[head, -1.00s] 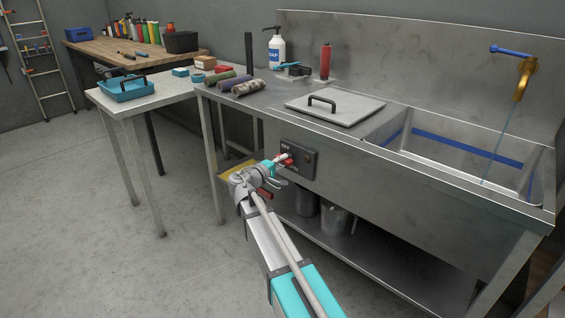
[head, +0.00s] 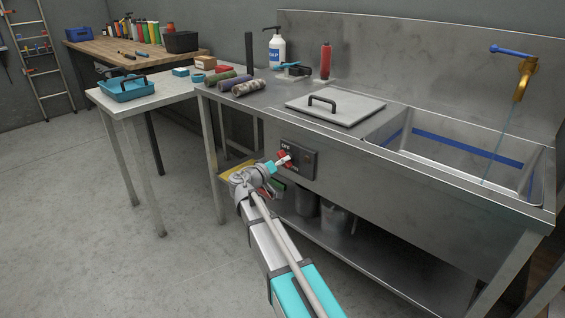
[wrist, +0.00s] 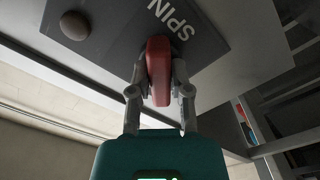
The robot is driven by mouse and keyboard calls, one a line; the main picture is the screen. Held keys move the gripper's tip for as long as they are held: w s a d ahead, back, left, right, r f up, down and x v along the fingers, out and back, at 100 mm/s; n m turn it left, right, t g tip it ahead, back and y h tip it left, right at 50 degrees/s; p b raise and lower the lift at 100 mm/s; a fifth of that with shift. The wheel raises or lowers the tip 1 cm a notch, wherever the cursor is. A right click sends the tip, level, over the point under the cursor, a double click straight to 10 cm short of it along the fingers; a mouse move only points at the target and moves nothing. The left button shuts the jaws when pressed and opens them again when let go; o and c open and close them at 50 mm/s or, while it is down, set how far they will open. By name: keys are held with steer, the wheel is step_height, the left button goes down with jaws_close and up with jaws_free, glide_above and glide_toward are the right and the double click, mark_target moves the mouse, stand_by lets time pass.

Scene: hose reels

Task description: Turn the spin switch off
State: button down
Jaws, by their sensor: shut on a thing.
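The spin switch is a red handle (wrist: 158,62) on a dark panel (head: 304,161) on the front of the steel sink unit (head: 400,200). White letters "SPIN" show on the panel in the wrist view, and "OFF" shows near its top in the head view. My gripper (wrist: 161,75) is shut on the red handle, one finger on each side. In the head view my gripper (head: 284,160) is at the panel and covers part of the handle, so its exact angle is hard to tell there.
A round dark knob (wrist: 75,25) sits on the panel beside the handle. Above are a lid (head: 335,108) and a sink basin (head: 455,155) with water running from a brass tap (head: 525,78). Metal pots (head: 335,219) stand on the shelf below. Floor at left is clear.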

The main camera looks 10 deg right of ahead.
steer(key=m, duration=0.4)
steer(key=shift+m, duration=0.3)
steer(key=m, duration=0.4)
steer(key=shift+m, duration=0.4)
steer(key=c, duration=0.6)
jaws_free()
steer(key=shift+o, duration=0.2)
steer(key=v, duration=1.2)
